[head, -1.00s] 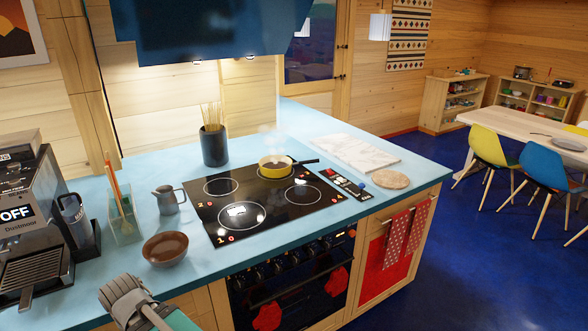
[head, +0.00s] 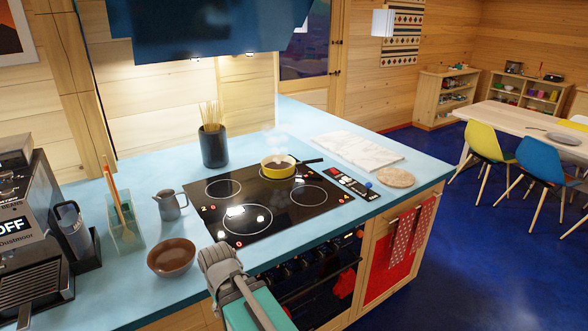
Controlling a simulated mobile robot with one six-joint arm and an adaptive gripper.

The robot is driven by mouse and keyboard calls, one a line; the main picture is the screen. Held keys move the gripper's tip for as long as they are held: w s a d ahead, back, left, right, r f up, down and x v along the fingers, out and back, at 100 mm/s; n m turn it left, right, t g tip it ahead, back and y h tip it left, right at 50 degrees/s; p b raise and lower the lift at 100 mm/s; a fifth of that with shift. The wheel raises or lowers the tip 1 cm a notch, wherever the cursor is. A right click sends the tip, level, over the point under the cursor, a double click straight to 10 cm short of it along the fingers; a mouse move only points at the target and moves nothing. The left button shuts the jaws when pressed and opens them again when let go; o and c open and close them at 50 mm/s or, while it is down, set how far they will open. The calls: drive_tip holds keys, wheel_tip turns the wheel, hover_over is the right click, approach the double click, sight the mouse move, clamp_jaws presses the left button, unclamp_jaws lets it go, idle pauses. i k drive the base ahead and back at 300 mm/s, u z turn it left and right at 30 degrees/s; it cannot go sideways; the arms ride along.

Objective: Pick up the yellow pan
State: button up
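The yellow pan (head: 277,170) stands upright on the back right zone of the black cooktop (head: 258,224). Its dark handle points right, and pale steam rises above it. My arm comes in from the bottom of the head view. Its end with my gripper (head: 217,262) is over the counter's front edge, right of the brown bowl and in front of the cooktop. It is well apart from the pan. The gripper's fingers cannot be made out from this angle, so I cannot tell whether it is open or shut.
A brown bowl (head: 171,257) lies close left of my gripper. A metal jug (head: 168,205), a glass holder with utensils (head: 124,225), a coffee machine (head: 30,240) and a dark pot of sticks (head: 213,147) stand on the counter. A marble board (head: 358,151) and a round board (head: 396,178) lie right.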

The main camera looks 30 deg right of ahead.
sight(277, 164)
drive_tip(key=z, duration=0.75)
drive_tip(key=k, duration=0.6)
drive_tip(key=z, duration=0.1)
drive_tip(key=i, duration=0.6)
drive_tip(key=u, duration=0.1)
